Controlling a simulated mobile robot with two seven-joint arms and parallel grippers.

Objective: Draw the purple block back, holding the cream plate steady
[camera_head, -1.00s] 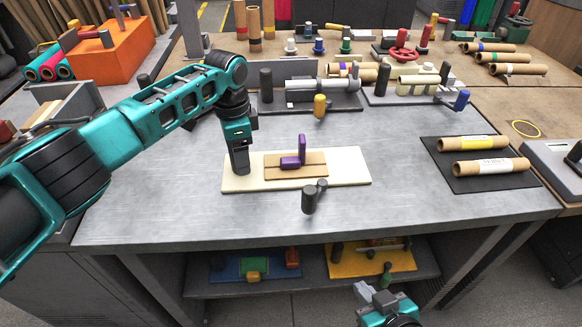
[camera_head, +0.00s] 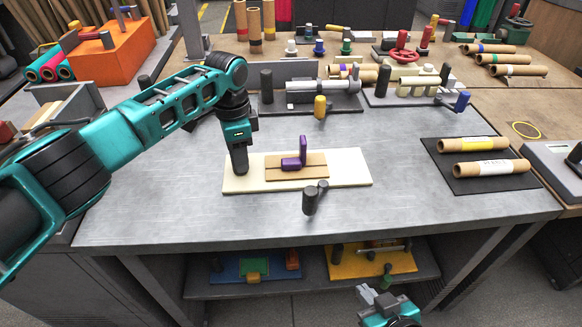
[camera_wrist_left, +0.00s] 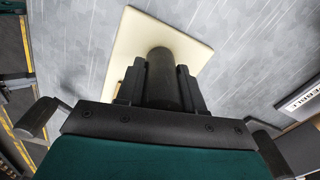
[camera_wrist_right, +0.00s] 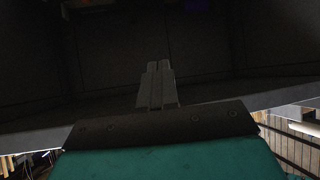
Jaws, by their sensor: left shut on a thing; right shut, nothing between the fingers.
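The purple block (camera_head: 290,163), with an upright part, sits on a tan board (camera_head: 315,171) on the cream plate (camera_head: 351,169). The cream plate lies flat on the grey table. My left gripper (camera_head: 239,168) points down at the plate's left end. In the left wrist view it is shut on a dark round post (camera_wrist_left: 164,80) standing over the cream plate (camera_wrist_left: 130,45). The post's foot is hidden from the head view. My right gripper (camera_head: 372,292) is shut and empty, low in front of the table; it also shows in the right wrist view (camera_wrist_right: 158,75).
A dark post (camera_head: 310,201) with a small knob stands at the plate's front edge. A black mat (camera_head: 460,180) with two cardboard rolls lies right. The table's front left is clear. A lower shelf (camera_head: 310,280) holds coloured trays.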

